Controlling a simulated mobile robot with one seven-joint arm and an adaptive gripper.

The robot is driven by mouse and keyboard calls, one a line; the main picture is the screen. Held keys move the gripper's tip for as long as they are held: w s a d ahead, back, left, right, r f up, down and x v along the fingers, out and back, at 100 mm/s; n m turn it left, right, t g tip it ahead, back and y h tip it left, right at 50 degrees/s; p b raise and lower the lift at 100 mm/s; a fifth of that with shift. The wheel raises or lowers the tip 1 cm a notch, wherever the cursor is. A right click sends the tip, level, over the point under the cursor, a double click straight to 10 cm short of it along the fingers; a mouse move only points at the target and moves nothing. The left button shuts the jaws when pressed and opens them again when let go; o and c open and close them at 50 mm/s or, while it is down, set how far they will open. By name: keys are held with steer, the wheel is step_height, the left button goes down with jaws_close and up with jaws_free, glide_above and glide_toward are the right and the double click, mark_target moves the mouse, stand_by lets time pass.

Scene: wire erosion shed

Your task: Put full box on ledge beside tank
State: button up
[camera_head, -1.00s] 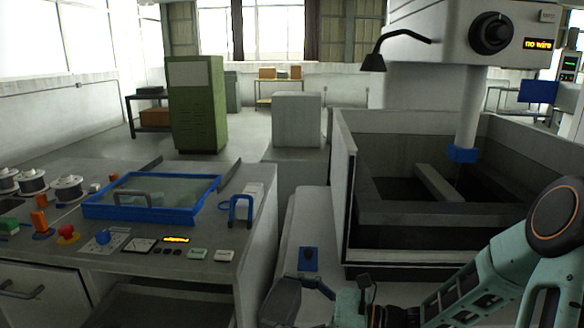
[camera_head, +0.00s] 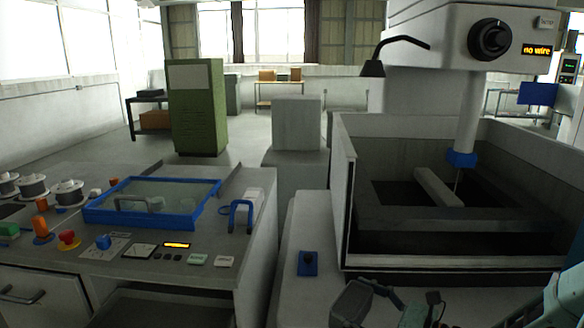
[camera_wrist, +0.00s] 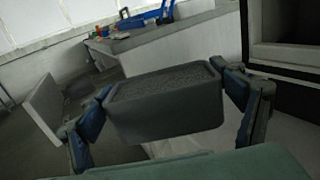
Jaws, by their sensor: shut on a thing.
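The box (camera_wrist: 165,118) is dark grey and open-topped, filled close to its rim with grey grainy material. My gripper (camera_wrist: 164,84) is shut on it in the wrist view, with one finger at each end. In the head view the box (camera_head: 350,303) is at the bottom edge, partly cut off, in front of the tank's near left corner; my gripper is just right of it. The tank (camera_head: 345,190) is a grey walled basin at the right. The pale ledge (camera_head: 300,235) runs along its left side. I cannot tell how high the box is above the ledge.
A small blue item (camera_head: 307,263) lies on the ledge, left of the box. A bench with a blue-framed glass panel (camera_head: 150,215) and a blue handle (camera_head: 240,212) stands at left. A spindle (camera_head: 463,155) hangs over the tank. The ledge behind the blue item is clear.

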mark_target(350, 316)
step_height(350, 316, up, 14)
steer(key=p, duration=1.8)
